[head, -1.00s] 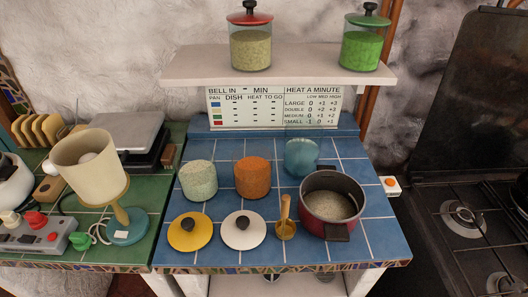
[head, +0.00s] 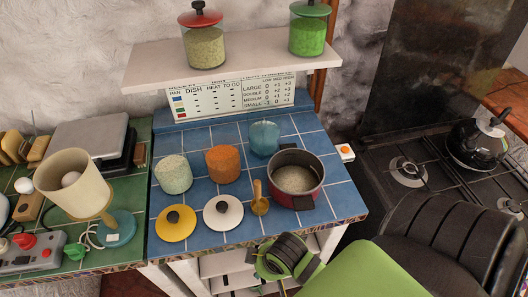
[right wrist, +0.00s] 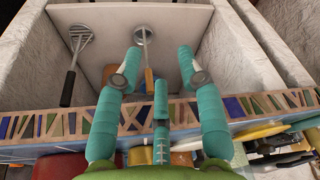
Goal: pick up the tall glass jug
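A blue see-through glass vessel (head: 264,138) stands upright at the back of the blue-tiled counter, behind the red pot; it is the only vessel I see that may be the tall glass jug, and no handle or spout is clear. My right arm comes in from the lower right in the head view, with its gripper low at the counter's front edge. In the right wrist view the right gripper (right wrist: 158,65) has its two teal fingers apart with nothing between them. It is far from the glass vessel. My left gripper is not in view.
A red pot (head: 295,180), white canister (head: 173,174), orange canister (head: 222,164), wooden scoop (head: 260,200) and two lids stand on the counter. A wall shelf (head: 165,62) with two jars overhangs the back. A kettle (head: 478,140) is right.

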